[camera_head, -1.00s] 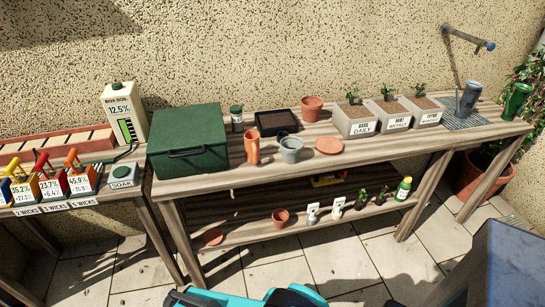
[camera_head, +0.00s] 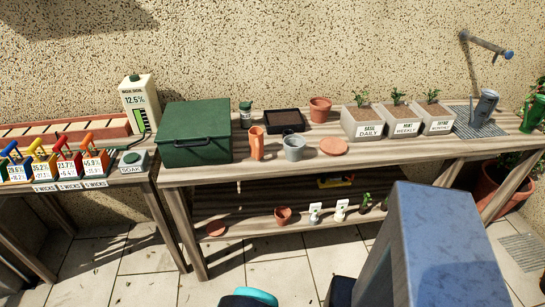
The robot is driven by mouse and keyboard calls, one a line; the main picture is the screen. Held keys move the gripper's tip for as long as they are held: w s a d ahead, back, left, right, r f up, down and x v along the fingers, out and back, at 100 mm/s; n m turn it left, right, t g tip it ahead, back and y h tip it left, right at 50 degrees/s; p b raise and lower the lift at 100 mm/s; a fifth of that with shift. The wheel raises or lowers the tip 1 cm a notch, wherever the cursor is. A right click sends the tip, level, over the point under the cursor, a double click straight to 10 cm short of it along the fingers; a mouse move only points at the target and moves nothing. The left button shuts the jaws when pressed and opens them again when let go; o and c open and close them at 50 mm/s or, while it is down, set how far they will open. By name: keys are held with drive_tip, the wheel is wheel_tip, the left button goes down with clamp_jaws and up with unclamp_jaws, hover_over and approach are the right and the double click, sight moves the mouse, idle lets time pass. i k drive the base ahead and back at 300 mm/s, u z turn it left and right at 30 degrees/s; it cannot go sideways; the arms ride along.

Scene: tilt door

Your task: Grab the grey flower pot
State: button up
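The grey flower pot (camera_head: 294,149) stands upright near the front edge of the wooden bench, about halfway along its top. It looks empty. An orange-brown upright vessel (camera_head: 257,143) stands just left of it, and a flat terracotta saucer (camera_head: 333,147) lies just right of it. Nothing of mine touches the pot. My gripper is not in view. A large blue-grey block that looks like part of my arm fills the lower right and hides part of the lower shelf.
A green box (camera_head: 195,135) stands left of the pot. A dark tray (camera_head: 284,121) and a terracotta pot (camera_head: 320,108) are behind it. Labelled planters (camera_head: 369,124) and a watering can (camera_head: 484,107) stand farther right. The lower shelf holds a small terracotta pot (camera_head: 283,215) and bottles.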

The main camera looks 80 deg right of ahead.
sight(294, 149)
drive_tip(key=u, duration=0.3)
drive_tip(key=i, duration=1)
drive_tip(key=u, duration=1.65)
drive_tip(key=k, duration=0.1)
drive_tip(key=z, duration=3.45)
